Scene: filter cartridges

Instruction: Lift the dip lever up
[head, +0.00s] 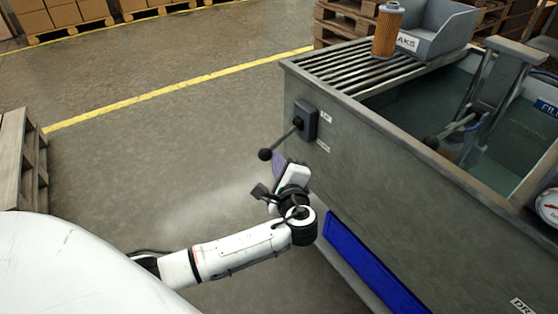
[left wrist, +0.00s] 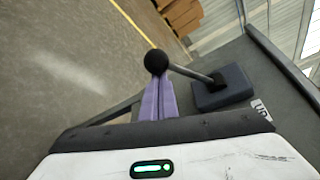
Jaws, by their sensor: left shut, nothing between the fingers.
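The dip lever (head: 282,142) is a thin rod with a black ball knob (head: 265,154), fixed to a dark box (head: 305,119) on the tank's side wall. It slants down and to the left from the box. In the left wrist view the knob (left wrist: 156,61) is just beyond the fingertips. My left gripper (head: 279,157) has purple fingers, which are shut and empty, just below the lever. Whether they touch the knob is not clear. My right gripper is not in view.
The grey tank (head: 400,160) fills the right side, with a slatted rack (head: 350,65) on top. An orange filter cartridge (head: 387,30) and a grey bin (head: 435,28) stand there. A blue panel (head: 365,262) is low on the wall. Open floor lies left of the lever.

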